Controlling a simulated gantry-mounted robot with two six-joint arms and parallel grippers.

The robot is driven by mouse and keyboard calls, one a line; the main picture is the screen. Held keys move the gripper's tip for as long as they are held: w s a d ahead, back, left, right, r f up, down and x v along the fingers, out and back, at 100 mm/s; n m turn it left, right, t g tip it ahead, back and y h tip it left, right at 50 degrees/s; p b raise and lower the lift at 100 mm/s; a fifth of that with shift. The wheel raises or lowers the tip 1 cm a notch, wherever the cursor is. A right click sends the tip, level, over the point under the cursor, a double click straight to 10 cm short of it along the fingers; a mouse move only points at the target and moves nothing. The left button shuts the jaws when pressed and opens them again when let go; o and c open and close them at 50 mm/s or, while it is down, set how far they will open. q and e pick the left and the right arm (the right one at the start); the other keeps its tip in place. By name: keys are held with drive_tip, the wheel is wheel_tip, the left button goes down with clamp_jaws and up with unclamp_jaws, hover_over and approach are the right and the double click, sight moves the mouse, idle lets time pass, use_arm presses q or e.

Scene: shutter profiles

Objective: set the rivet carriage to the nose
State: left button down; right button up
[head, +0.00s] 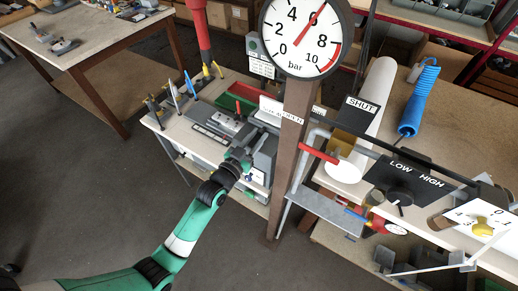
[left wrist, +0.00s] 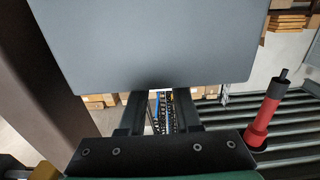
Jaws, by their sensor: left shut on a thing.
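A grey machine (head: 226,128) with metal parts on top stands on the left bench. My left gripper (head: 240,157) reaches in at the front of this machine. In the left wrist view its two dark fingers (left wrist: 158,112) stand apart, with their tips at the lower edge of a large plain grey block (left wrist: 155,45). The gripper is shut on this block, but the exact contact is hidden. I cannot tell from the frames whether the block is the rivet carriage, and the nose cannot be made out. My right gripper is not in view.
A brown post with a pressure gauge (head: 302,35) stands close to the right of my left gripper. Hand tools (head: 180,90) stand along the bench's left side. A LOW/HIGH control panel (head: 410,182) and a blue coiled hose (head: 418,100) are at right. The floor at left is clear.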

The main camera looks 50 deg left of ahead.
use_arm(q)
drive_tip(key=c, duration=1)
unclamp_jaws()
drive_tip(key=o, duration=0.4)
drive_tip(key=shift+w, duration=0.2)
drive_tip(key=shift+s, duration=0.1)
drive_tip(key=p+v, duration=0.1)
drive_tip(key=v, duration=1)
drive_tip(key=shift+s+d+r, duration=0.1)
drive_tip(key=shift+s, duration=0.15)
